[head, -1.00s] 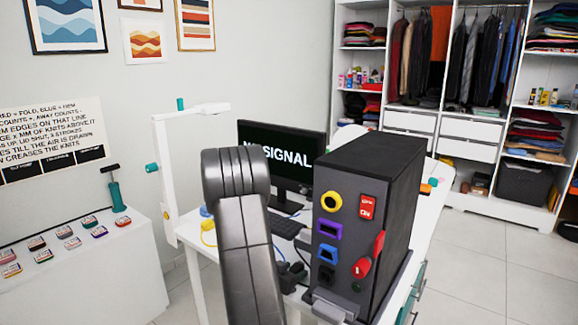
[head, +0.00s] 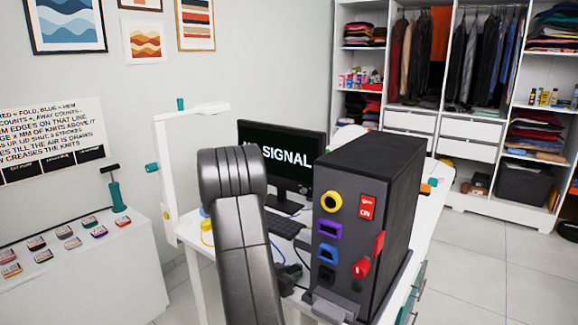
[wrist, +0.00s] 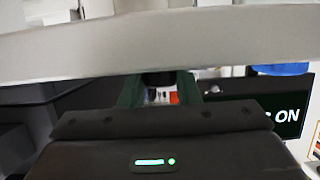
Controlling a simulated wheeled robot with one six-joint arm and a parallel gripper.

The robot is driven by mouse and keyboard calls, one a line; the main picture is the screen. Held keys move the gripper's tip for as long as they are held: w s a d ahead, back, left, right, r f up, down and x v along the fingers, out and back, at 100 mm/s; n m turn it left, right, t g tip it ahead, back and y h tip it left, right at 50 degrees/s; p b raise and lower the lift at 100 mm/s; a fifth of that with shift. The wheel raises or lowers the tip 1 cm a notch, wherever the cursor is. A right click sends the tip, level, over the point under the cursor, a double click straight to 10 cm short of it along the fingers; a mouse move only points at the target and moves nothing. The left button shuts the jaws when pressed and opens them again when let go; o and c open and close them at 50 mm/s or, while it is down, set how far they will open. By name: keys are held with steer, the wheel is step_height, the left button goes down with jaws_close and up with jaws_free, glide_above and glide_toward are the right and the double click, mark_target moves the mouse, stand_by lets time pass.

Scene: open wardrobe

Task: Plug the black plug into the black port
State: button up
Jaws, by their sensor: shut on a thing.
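The black port (head: 326,275) is the lowest of a column of ports on the front of the dark computer tower (head: 385,200). My gripper shows in the wrist view (wrist: 160,92) as two dark green fingers shut on a small black thing, which I take to be the black plug (wrist: 158,78). Most of the plug is hidden. In the head view my arm covers much of that spot, and only dark shapes show just left of the tower, near the black port's height. I cannot tell whether the plug touches the port.
Above the black port are blue (head: 327,252), purple (head: 328,230) and yellow (head: 331,202) ports. A red switch (head: 367,206) and a red part (head: 362,267) stick out at right. A monitor (head: 285,160) and keyboard (head: 283,225) stand behind. A pale bar (wrist: 160,40) crosses the wrist view.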

steer(key=shift+s+a, duration=0.6)
steer(key=shift+s, duration=0.2)
steer(key=shift+s+a, duration=0.55)
steer(key=shift+s, duration=0.25)
